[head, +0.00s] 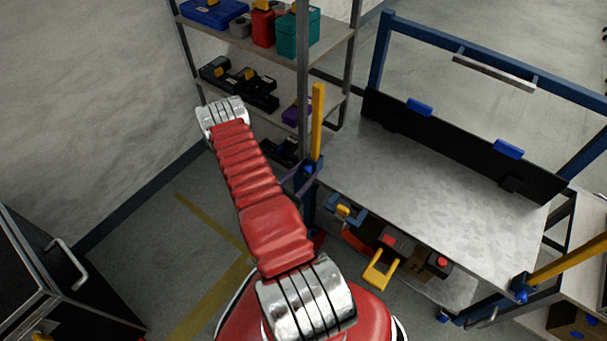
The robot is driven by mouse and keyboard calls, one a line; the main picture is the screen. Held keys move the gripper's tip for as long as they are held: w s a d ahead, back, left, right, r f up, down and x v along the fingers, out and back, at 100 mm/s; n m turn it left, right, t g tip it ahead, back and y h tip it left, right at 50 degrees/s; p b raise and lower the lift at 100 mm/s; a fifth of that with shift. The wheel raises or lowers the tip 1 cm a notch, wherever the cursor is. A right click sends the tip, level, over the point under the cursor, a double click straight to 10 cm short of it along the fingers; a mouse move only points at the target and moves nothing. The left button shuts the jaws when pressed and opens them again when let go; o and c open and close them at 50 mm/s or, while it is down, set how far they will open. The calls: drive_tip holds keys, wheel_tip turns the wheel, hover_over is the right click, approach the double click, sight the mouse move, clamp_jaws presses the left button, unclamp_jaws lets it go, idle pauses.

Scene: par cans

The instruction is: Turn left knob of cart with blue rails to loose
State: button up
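The cart with blue rails (394,48) stands at the right, with a bare grey metal top (430,185). A small blue knob-like part (311,168) is at its left corner, at the foot of an upright yellow bar (318,115). A similar blue part (521,290) is at its near right corner, by a slanting yellow bar (570,260). I cannot tell how far either is turned. My red and silver arm reaches up and left, apart from the cart in the picture. No gripper fingers show.
A shelf rack (335,50) with boxes and black tools stands behind my arm, close to the cart's left corner. A dark cabinet (30,280) is at the lower left. Tools lie on the cart's lower shelf (460,285). Floor at left is clear.

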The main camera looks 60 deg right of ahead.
drive_tip(key=c, duration=1)
